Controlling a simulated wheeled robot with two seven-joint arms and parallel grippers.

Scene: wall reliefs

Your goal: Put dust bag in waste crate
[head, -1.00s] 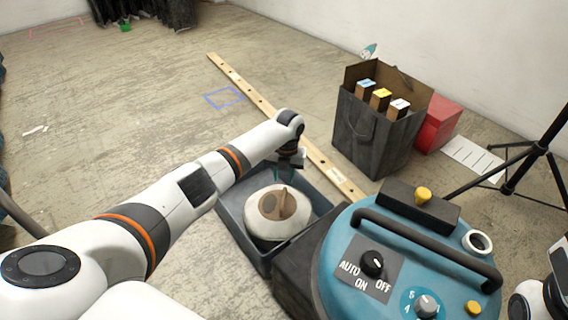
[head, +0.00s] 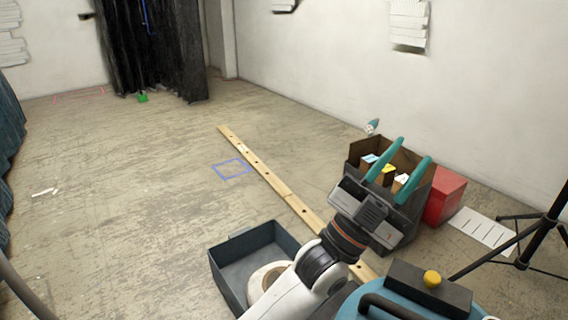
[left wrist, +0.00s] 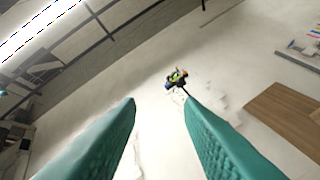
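The dust bag (head: 262,280), pale and rounded, lies inside the grey-blue waste crate (head: 228,288) on the floor. My left forearm hides much of the bag and the crate's right side. My left gripper (head: 413,150) is raised to the right of the crate and clear of the bag, its two teal fingers apart and pointing up. In the left wrist view, the fingers (left wrist: 160,100) are spread with nothing held between them. My right gripper is not in view.
A dark box (head: 366,152) with several small cartons stands behind my left gripper, beside a red box (head: 444,196). The blue vacuum drum (head: 375,303) and a tripod (head: 535,240) are at lower right. A wooden plank (head: 262,168) lies behind the crate.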

